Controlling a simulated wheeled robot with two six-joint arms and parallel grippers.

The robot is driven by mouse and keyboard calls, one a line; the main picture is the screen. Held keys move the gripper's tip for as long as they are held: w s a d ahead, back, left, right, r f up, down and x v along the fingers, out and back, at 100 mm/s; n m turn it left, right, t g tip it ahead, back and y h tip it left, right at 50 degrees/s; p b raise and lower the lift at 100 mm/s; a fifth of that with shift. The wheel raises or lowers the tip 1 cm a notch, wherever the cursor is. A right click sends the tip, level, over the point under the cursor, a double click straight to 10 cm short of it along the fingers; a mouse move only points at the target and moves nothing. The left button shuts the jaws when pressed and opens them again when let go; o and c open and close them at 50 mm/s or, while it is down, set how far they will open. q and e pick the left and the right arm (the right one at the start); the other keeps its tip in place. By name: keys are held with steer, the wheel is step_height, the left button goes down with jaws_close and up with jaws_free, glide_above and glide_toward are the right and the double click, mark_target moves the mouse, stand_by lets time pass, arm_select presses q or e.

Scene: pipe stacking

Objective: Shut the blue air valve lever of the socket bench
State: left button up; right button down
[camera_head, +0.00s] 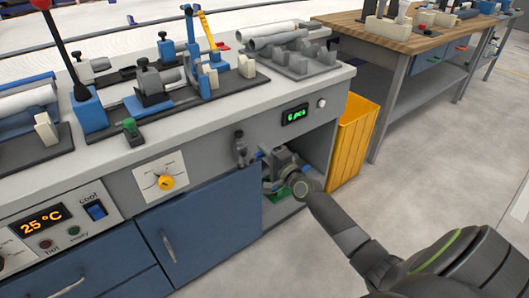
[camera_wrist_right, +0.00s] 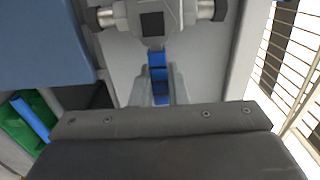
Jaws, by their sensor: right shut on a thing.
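The air valve (camera_head: 240,150) is a grey fitting on the front panel of the socket bench (camera_head: 210,135), left of the lit display. In the right wrist view the valve body (camera_wrist_right: 152,20) is at the top, with round ends to both sides. Its blue lever (camera_wrist_right: 158,66) runs from the body down between my fingers. My right gripper (camera_head: 272,163) is at the valve's right side in the head view. In the right wrist view its grey fingers (camera_wrist_right: 158,88) are shut on the lever and hide part of it. My left gripper is not in view.
A blue cabinet door (camera_head: 210,220) is below the valve, beside an open compartment with green and blue items. A yellow bin (camera_head: 352,140) stands right of the bench. Fixtures and pipes (camera_head: 280,35) cover the benchtop. The floor at right is clear.

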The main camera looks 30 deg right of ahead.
steer(key=shift+f, duration=0.1)
stand_by(0.4)
steer(key=c, duration=1.4)
jaws_free()
steer(key=shift+c, duration=0.2)
steer(key=shift+s, duration=0.1)
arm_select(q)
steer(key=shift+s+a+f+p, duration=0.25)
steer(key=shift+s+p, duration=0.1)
arm_select(e)
steer(key=s+d, duration=0.1)
steer(key=s, duration=1.6)
steer(key=shift+d, duration=0.15)
steer(key=shift+s, duration=0.1)
